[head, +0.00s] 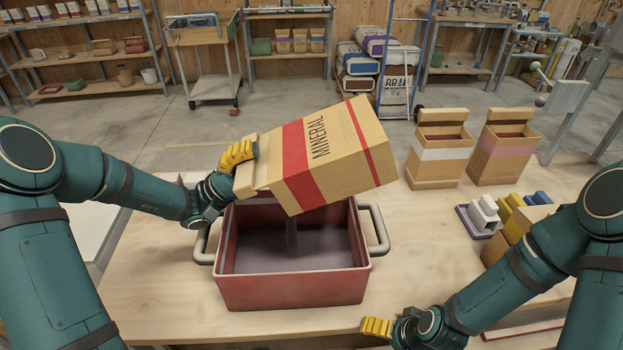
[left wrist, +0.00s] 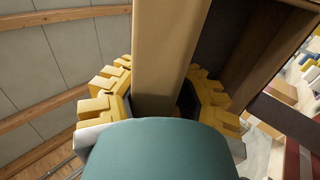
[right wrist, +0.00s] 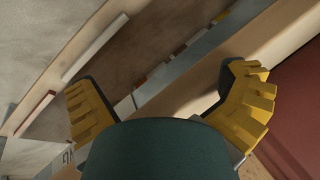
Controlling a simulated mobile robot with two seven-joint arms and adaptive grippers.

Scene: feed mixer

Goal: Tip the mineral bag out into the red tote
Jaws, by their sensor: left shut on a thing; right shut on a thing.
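The mineral bag (head: 328,152), a tan box-like bag with red bands, is tilted over the red tote (head: 290,290), its open end down to the left. A grey stream (head: 291,235) falls from it into the tote, where grey-purple material (head: 260,256) covers the bottom. My left gripper (head: 240,155) is shut on the bag's open end. The left wrist view shows the bag's tan panel (left wrist: 168,50) between the fingers. My right gripper (head: 377,327) is low at the table's front edge; in the right wrist view its fingers (right wrist: 165,105) are wide apart around the table edge.
Two open tan bags, one with a white band (head: 438,153) and one with a pink band (head: 503,150), stand right of the tote on the table (head: 150,275). Several coloured scoops or blocks (head: 487,214) lie further right. The tote's handles (head: 374,232) stick out sideways.

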